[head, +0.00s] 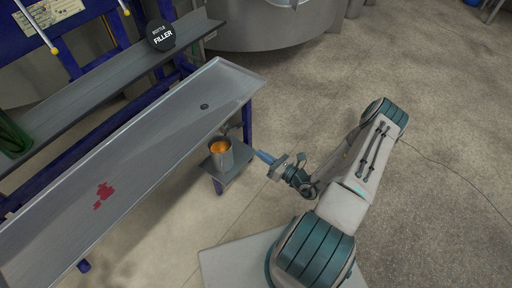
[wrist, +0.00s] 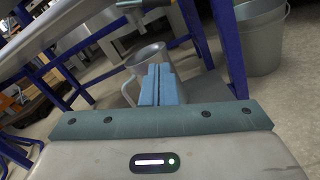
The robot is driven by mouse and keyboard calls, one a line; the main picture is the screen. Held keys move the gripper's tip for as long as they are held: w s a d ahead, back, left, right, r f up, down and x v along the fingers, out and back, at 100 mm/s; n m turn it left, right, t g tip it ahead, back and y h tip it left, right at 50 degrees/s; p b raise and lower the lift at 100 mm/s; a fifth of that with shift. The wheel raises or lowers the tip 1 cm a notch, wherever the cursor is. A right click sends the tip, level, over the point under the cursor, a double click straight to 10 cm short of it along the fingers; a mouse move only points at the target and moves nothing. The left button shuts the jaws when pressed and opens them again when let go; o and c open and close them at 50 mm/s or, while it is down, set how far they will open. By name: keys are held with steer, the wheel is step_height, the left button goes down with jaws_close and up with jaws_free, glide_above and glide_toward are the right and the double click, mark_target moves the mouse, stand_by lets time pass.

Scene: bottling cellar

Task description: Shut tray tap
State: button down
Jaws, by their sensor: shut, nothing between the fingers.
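The long metal drip tray (head: 150,135) runs across the left of the head view, with a dark drain hole (head: 204,106) near its far end. Under that end a metal jug (head: 229,155) with orange liquid stands on a small shelf (head: 233,173); the jug also shows in the wrist view (wrist: 148,59). A grey fitting that looks like the tray tap (wrist: 139,14) hangs above the jug at the top of the wrist view. Its handle position cannot be told. My gripper (head: 261,156) is shut and empty, right of the jug; its blue fingertips (wrist: 158,72) overlap the jug in the wrist view.
Blue frame legs (wrist: 229,45) stand beside the jug. A grey bucket (wrist: 262,38) stands at the right of the wrist view. A red patch (head: 103,194) marks the tray. A round filler sign (head: 161,36) is on the rail behind. The floor at right is open.

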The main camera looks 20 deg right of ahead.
steer(key=w+a+r+b, duration=0.3)
steer(key=w+a+r, duration=0.1)
steer(key=w, duration=0.4)
steer(key=shift+w+a, duration=0.25)
steer(key=shift+w, duration=0.1)
steer(key=shift+r, duration=0.1)
